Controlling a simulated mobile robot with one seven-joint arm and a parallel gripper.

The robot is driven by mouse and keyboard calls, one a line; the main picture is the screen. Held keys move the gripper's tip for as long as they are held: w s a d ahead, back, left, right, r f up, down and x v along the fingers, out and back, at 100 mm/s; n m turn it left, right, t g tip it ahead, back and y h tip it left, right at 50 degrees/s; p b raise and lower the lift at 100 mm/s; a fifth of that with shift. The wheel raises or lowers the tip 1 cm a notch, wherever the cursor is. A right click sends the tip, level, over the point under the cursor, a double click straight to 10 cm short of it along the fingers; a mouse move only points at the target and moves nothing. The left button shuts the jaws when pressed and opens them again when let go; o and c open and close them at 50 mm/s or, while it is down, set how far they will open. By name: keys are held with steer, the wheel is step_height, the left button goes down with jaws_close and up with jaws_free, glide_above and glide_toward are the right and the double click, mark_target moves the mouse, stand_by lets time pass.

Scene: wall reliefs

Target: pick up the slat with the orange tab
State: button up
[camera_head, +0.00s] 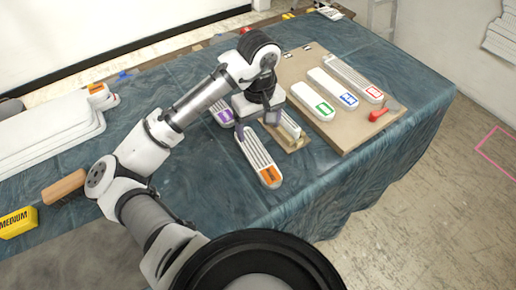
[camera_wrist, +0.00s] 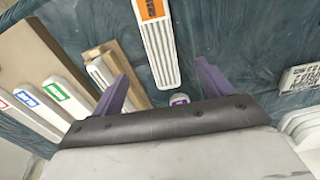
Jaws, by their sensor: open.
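The slat with the orange tab (camera_head: 256,155) is pale and grooved, and lies on the blue cloth with its orange end towards the front. In the wrist view the slat (camera_wrist: 160,50) runs down from the top, orange end farthest, its near end in line with the gap between my fingers. My gripper (camera_head: 255,128) is open, its purple fingers apart, over the slat's back end. The fingers (camera_wrist: 163,72) show nothing held between them. Whether they touch the slat or cloth, I cannot tell.
A purple-tabbed slat (camera_head: 222,114) lies close behind, partly hidden by my gripper. A small wooden block with a pale slat (camera_head: 289,127) is just right. A board (camera_head: 345,129) holds green-, blue- and red-tabbed slats and a red-handled tool (camera_head: 379,115). Cloth in front is clear.

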glide_above(257, 154)
steer(key=f, duration=0.6)
steer(key=shift+s+d+f, duration=0.25)
steer(key=shift+s+f, duration=0.05)
steer(key=shift+f, duration=0.05)
steer(key=shift+w+a+f+p, duration=0.15)
steer(key=shift+f+p, duration=0.4)
steer(key=shift+f, duration=0.85)
steer(key=shift+w+a+f+p, duration=0.15)
steer(key=shift+f+p, duration=0.35)
steer(key=shift+f, duration=0.85)
steer(key=shift+d, duration=0.1)
steer(key=c, duration=1.1)
steer(key=shift+r, duration=0.1)
steer(key=shift+c, duration=0.2)
